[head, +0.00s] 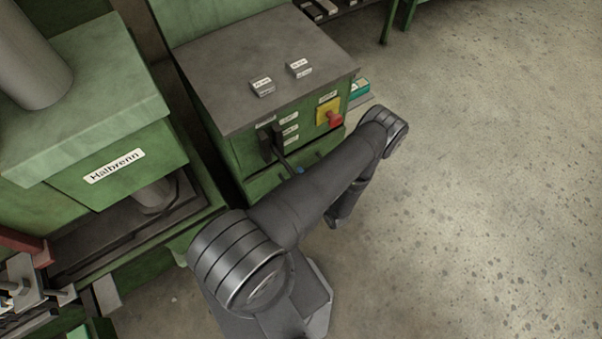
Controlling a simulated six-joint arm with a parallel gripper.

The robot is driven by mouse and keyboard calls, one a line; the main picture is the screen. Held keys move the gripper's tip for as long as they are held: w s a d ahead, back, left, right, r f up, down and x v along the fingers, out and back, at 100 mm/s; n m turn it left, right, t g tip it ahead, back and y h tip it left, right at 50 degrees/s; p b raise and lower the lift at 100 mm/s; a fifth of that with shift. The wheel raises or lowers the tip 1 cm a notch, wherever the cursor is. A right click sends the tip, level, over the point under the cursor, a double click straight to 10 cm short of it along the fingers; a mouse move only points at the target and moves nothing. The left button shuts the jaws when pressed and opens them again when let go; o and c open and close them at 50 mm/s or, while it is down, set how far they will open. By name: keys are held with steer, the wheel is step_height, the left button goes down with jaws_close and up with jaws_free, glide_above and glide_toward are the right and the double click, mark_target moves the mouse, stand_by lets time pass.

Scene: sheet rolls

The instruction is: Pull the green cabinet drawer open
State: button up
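The green cabinet (240,165) with a dark grey top (265,70) stands at the upper middle. Its front has a panel with white labels and a red knob on a yellow plate (328,112). Below the panel is a green drawer front (326,146), partly covered by my arm. I see no clear gap at its upper edge, but cannot tell for sure whether it is shut. My arm crosses in front of the cabinet and folds down at its far joint. I cannot make out my gripper; it seems hidden behind my arm.
A green machine labelled "Halbrenn" (108,160) stands close at the left. Two small labelled blocks (262,87) (299,69) lie on the cabinet top. Dark switch-like parts (266,143) stick out from the panel. Concrete floor (480,190) at the right is clear.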

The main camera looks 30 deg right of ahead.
steer(key=shift+w+f, duration=0.15)
steer(key=shift+w, duration=0.55)
jaws_close()
steer(key=f+v, duration=0.2)
steer(key=v, duration=1.1)
steer(key=s+f+v, duration=0.1)
steer(key=f+v, duration=0.2)
steer(key=v, duration=0.9)
steer(key=shift+s, duration=0.45)
steer(key=shift+f, duration=0.1)
jaws_free()
